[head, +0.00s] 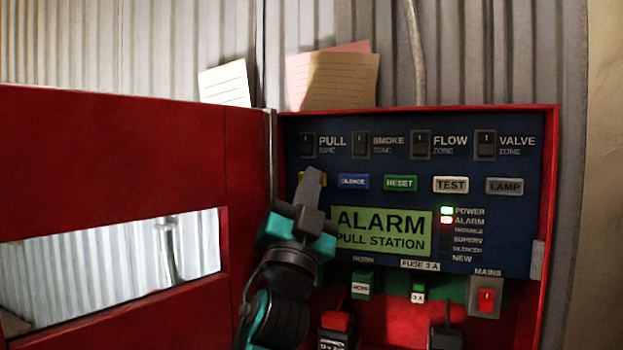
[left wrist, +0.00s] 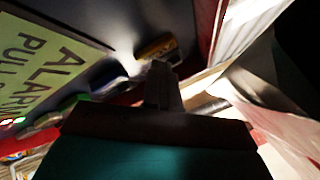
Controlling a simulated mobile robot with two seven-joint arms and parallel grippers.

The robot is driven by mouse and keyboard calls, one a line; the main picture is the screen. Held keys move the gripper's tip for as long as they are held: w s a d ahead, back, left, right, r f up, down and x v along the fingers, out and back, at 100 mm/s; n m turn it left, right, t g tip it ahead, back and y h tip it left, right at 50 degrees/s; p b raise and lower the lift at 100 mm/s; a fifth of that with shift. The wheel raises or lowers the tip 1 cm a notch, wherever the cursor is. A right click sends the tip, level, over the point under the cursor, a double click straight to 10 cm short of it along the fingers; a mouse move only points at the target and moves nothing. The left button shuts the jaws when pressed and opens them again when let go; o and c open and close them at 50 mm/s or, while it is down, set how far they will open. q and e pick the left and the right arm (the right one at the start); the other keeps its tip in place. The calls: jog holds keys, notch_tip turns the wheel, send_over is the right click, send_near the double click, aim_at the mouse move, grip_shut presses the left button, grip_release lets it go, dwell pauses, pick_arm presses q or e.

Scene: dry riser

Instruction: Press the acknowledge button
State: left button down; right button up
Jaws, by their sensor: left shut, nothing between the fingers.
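A yellow button (head: 323,180) is at the left end of the button row on the dark blue alarm panel (head: 460,165). It is mostly hidden behind my left gripper in the head view, so its label cannot be read. It also shows in the left wrist view (left wrist: 157,47), just beyond the fingertips. My left gripper (head: 314,172) is shut and empty, its tips pointing up in front of the yellow button. In the left wrist view the shut fingers (left wrist: 161,70) appear close to the button; I cannot tell whether they touch. My right gripper is not in view.
Blue SILENCE (head: 353,181), green RESET (head: 400,183), TEST (head: 450,185) and LAMP (head: 504,186) buttons continue the row. A green display (head: 383,232) reads ALARM PULL STATION; POWER and ALARM lamps glow. The red door (head: 110,150) stands open at left. Paper notes (head: 340,80) are above.

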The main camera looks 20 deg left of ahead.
pick_arm(q)
jog(key=shift+a+f, duration=0.15)
jog(key=shift+a, duration=0.2)
jog(key=shift+s+f, duration=0.1)
jog(key=shift+s+a+f, duration=0.15)
jog(key=shift+s+a, duration=0.3)
jog(key=shift+s, duration=0.2)
jog(key=s, duration=0.1)
jog(key=s+p, duration=0.1)
jog(key=s, duration=0.3)
jog(key=shift+d+p, duration=0.3)
jog(key=shift+p, duration=0.05)
dwell(0.4)
